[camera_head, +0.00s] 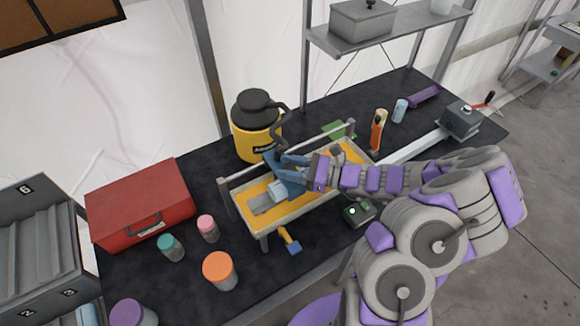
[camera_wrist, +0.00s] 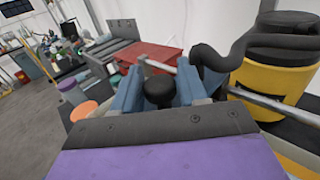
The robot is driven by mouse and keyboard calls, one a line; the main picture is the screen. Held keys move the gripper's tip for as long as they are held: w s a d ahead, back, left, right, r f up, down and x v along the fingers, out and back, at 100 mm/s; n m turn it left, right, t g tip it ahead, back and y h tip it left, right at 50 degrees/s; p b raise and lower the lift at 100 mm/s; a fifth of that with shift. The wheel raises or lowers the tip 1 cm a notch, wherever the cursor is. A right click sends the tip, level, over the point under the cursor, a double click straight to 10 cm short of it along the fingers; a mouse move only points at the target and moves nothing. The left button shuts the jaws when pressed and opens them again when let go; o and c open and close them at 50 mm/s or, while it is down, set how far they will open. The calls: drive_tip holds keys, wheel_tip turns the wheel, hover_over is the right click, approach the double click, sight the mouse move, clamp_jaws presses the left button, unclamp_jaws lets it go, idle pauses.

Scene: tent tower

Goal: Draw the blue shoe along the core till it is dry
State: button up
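A tray (camera_head: 305,207) with an orange-yellow inside stands on the dark bench, with a rail along its back. A light-blue block (camera_head: 279,190), which looks like the blue shoe, sits in it, beside a grey flat patch (camera_head: 261,204). I cannot make out the core clearly. My gripper (camera_head: 280,168) is over the tray, its blue fingers low at the block. In the wrist view, a round black knob (camera_wrist: 160,90) sits between the two fingers and nearly fills the gap. Whether they press on it is unclear. The fingers and arm hide part of the tray.
A yellow jug (camera_head: 256,135) with a black lid stands close behind the tray. A red toolbox (camera_head: 141,205) and several capped jars are at left. A small blue-headed tool (camera_head: 290,241) and a dark green box (camera_head: 358,213) lie in front. A grey shelf (camera_head: 400,28) is above.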

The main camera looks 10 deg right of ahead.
drive_tip(key=shift+o, duration=1.4)
drive_tip(key=shift+r, duration=0.1)
drive_tip(key=v, duration=1.7)
drive_tip(key=shift+d+p, duration=0.25)
drive_tip(key=shift+p, duration=0.1)
drive_tip(key=shift+o, duration=0.3)
drive_tip(key=shift+s, duration=0.1)
